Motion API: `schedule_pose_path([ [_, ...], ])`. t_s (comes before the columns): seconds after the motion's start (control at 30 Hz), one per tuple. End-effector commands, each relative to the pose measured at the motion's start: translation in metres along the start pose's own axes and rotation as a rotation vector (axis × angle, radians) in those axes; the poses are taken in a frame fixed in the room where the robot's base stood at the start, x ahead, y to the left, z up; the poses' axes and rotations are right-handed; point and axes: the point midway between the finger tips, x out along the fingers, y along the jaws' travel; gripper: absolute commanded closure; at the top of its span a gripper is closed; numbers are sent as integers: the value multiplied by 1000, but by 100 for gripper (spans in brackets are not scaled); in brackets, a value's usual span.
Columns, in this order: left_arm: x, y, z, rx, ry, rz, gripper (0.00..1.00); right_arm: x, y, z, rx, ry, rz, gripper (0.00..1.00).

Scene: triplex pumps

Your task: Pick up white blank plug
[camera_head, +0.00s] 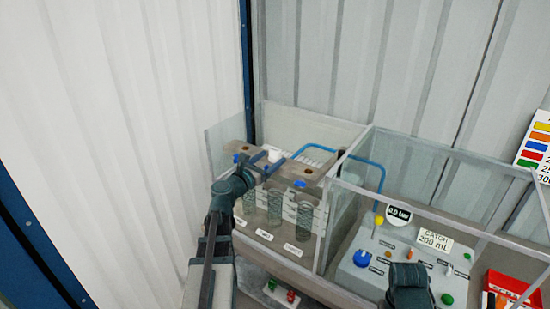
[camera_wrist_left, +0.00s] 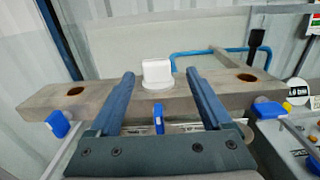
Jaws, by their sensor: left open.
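The white blank plug (camera_head: 273,153) sits upright on top of a grey-brown block in the head view. In the left wrist view the plug (camera_wrist_left: 157,72) has a flat squarish head on a round collar, seated on the block (camera_wrist_left: 110,107) between two open round holes. My left gripper (camera_head: 266,163) is open and empty, close to the plug on its near side. In the left wrist view its two blue fingers (camera_wrist_left: 160,85) point at the plug, one to each side, with clear gaps. A dark part, seemingly of my right arm (camera_head: 408,284), shows at the bottom; its jaws cannot be made out.
Clear panels (camera_head: 226,137) stand around the block. Below it are several spring coils (camera_head: 304,214) and blue pieces (camera_wrist_left: 58,123). A blue pipe (camera_head: 340,152) runs behind. A control panel (camera_head: 366,258) with knobs and a red bin (camera_head: 510,287) lie to the right.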

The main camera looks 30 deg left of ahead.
Motion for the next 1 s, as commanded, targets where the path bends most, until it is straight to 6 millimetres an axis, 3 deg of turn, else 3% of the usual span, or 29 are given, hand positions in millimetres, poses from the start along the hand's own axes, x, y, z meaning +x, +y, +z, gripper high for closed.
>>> schedule_pose_path([
  [0.2,34,5,0,0,0,-2,18,0,0,0,0,0,0,100],
  [0.47,38,4,0,0,0,0,18,0,0,0,0,0,0,100],
  [0.93,38,4,0,0,0,0,98,0,0,0,0,0,0,100],
  [1.0,38,4,0,0,0,0,100,0,0,0,0,0,0,100],
])
